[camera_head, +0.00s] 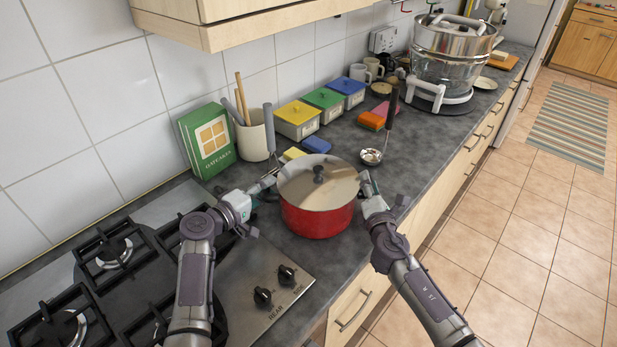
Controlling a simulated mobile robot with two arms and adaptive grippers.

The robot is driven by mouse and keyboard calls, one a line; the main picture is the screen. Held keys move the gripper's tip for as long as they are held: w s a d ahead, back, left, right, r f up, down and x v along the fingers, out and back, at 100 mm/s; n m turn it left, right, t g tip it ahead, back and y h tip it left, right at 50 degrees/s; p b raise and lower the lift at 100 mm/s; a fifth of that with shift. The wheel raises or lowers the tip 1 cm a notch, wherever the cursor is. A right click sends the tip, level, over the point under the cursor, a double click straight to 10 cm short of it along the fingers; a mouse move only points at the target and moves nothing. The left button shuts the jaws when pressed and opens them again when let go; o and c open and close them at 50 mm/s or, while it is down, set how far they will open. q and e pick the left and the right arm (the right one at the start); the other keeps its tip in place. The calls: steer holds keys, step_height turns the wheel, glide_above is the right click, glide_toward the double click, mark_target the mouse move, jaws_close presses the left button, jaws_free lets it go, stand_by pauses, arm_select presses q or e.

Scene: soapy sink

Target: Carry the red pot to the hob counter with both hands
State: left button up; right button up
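The red pot (316,219) has a pale lid (300,188) with a dark knob. It is upright at the counter beside the hob (125,262); I cannot tell whether its base touches the counter. My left gripper (267,184) is at the pot's left side near the rim. My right gripper (368,184) is at its right side near the rim. The pot's side handles are not clearly visible at the grippers. The finger gaps are too small to tell whether either gripper is open or shut.
A green box (208,141) and a utensil crock (254,135) stand by the wall, with yellow, green and blue canisters (324,102) beyond. Sponges (316,144) and a ladle (371,156) lie behind the pot. A large glass-and-metal pot (449,66) stands farther back. Hob knobs (264,297) are in front.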

arm_select(q)
steer(key=shift+o, duration=0.5)
steer(key=shift+s+r, duration=0.15)
steer(key=shift+r, duration=0.05)
arm_select(e)
steer(key=shift+o, duration=0.5)
steer(key=shift+s+r, duration=0.15)
steer(key=shift+r, duration=0.05)
arm_select(q)
steer(key=shift+a+f, duration=0.1)
steer(key=shift+s+a, duration=0.2)
steer(key=shift+a, duration=0.05)
arm_select(e)
steer(key=shift+s+f, duration=0.1)
steer(key=shift+s, duration=0.15)
arm_select(q)
steer(key=v, duration=1.1)
arm_select(e)
steer(key=s, duration=1.1)
steer(key=shift+s, duration=0.2)
arm_select(q)
steer(key=shift+o, duration=0.2)
steer(key=shift+s, duration=0.15)
